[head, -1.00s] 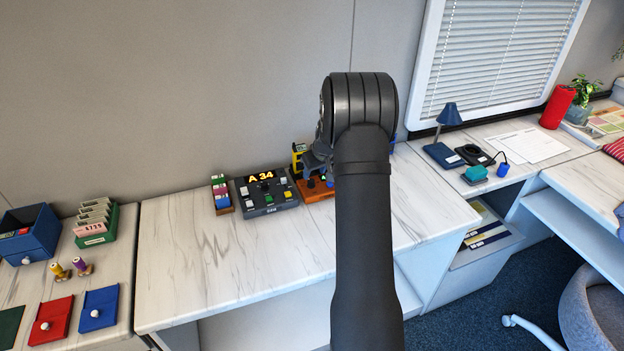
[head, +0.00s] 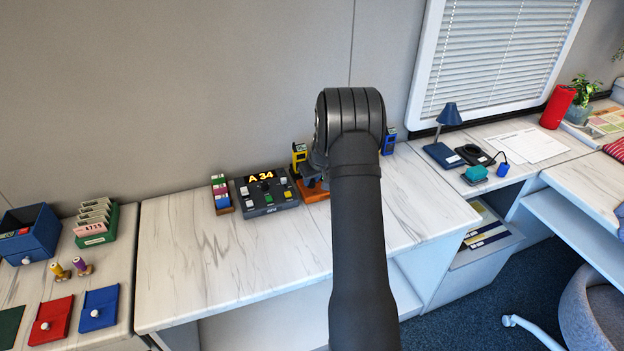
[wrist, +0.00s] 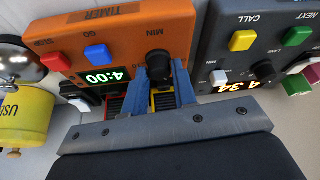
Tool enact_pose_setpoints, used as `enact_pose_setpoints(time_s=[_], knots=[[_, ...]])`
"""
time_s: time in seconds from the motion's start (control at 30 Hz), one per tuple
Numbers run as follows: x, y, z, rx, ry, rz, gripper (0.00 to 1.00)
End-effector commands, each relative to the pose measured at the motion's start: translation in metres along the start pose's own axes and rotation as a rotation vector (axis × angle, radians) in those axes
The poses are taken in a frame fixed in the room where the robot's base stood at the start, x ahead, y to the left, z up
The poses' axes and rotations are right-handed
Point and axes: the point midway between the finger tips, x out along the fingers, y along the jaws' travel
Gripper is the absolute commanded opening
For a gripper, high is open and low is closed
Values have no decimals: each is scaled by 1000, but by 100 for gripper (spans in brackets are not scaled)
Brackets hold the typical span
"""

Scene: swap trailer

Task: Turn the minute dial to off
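The black minute dial (wrist: 159,66) sits beneath the "MIN" label. My gripper (wrist: 160,76) reaches to it, with one blue finger on each side of the dial, very close to it. I cannot tell whether the fingers press on it. In the head view the orange timer (head: 314,194) shows partly beside my arm. My arm hides the dial and most of the gripper there.
A dark call box (wrist: 225,60), reading A 34, stands close beside the timer; it also shows in the head view (head: 284,207). In the wrist view a yellow object (wrist: 25,118) and a metal dome (wrist: 20,60) are at the left. The counter front (head: 225,265) is clear.

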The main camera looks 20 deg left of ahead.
Motion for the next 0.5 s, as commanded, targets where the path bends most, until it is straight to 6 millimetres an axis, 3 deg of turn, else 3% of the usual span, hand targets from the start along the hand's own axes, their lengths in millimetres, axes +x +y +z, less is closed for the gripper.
enact_pose_setpoints(time_s=[0.5], knots=[[0,2,0,-146,0,-63,2]])
